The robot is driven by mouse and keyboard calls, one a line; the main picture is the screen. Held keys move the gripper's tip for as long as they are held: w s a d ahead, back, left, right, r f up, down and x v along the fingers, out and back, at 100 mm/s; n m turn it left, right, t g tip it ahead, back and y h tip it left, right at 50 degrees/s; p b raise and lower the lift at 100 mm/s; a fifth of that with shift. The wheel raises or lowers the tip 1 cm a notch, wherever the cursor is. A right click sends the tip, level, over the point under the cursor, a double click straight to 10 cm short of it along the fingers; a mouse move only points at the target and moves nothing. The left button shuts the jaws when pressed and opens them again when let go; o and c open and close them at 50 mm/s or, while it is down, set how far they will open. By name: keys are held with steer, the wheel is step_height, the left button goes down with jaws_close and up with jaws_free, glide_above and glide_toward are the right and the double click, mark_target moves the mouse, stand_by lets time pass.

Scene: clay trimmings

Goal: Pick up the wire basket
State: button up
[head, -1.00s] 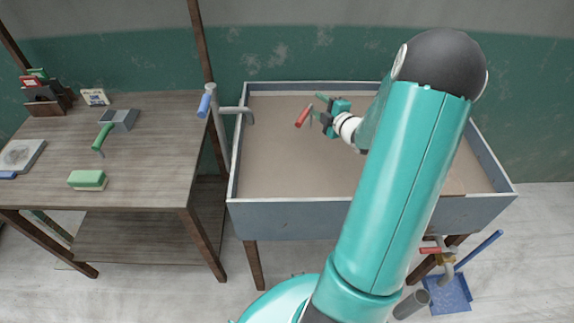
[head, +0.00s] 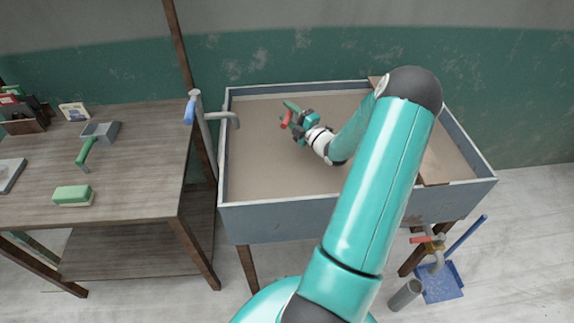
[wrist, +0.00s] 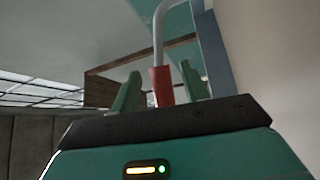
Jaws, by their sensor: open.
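My gripper (head: 291,117) is open over the grey sink basin. In the wrist view its two green fingers (wrist: 160,84) stand apart. A red grip (wrist: 162,86) with a bent grey metal rod shows between the fingers. In the head view the red grip (head: 286,119) is small and close to the fingertips. I cannot tell whether it touches either finger. I cannot make out a whole wire basket in either view, nor tell whether the red grip is part of one. My gripper and arm hide part of the basin.
The grey basin (head: 270,220) has raised walls. A tap with a blue handle (head: 189,111) stands at its left, and a wooden board (head: 436,168) lies across its right. The worktable (head: 140,160) left holds a green block (head: 73,195) and tools. A blue dustpan (head: 441,285) lies below right.

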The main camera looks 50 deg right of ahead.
steer(key=shift+w+r, duration=0.1)
steer(key=shift+w, duration=0.55)
steer(key=shift+a, duration=0.1)
jaws_close()
steer(key=shift+w, duration=0.1)
steer(key=shift+r, duration=0.15)
